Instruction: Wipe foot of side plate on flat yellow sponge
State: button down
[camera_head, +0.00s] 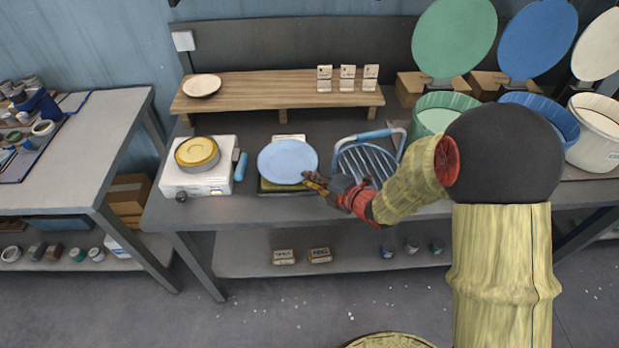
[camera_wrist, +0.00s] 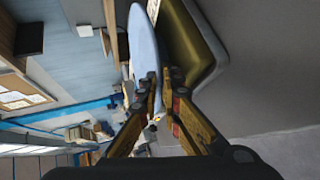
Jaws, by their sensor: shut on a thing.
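The light blue side plate (camera_head: 288,160) is held by its right front rim in my gripper (camera_head: 316,181), roughly level. It also shows nearly edge-on in the wrist view (camera_wrist: 143,50), between the fingertips (camera_wrist: 158,92).
A blue wire rack (camera_head: 347,150) stands just right of the plate. Behind, a wooden shelf (camera_head: 245,92) carries a white plate (camera_head: 202,85) and small cards. Green, blue and white bins (camera_head: 595,148) stand at the right.

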aim_at(299, 180)
jog(key=shift+s+f+b, duration=0.1)
jog(key=shift+f+b, duration=0.65)
jog(key=shift+b, duration=0.05)
dwell(1.9)
jog(key=shift+d, duration=0.1)
jog(key=shift+d+r, duration=0.1)
jog(key=shift+d, duration=1.4)
jog(key=shift+a+b, duration=1.4)
jog(key=shift+a, duration=1.75)
jog(key=shift+d+r+p, duration=0.15)
jog(key=shift+d+p, duration=0.35)
jog(key=shift+d, duration=2.65)
jog(key=shift+a+b, duration=1.35)
jog(key=shift+a, duration=1.8)
jog(key=shift+d+p, duration=0.35)
jog(key=shift+d, duration=1.2)
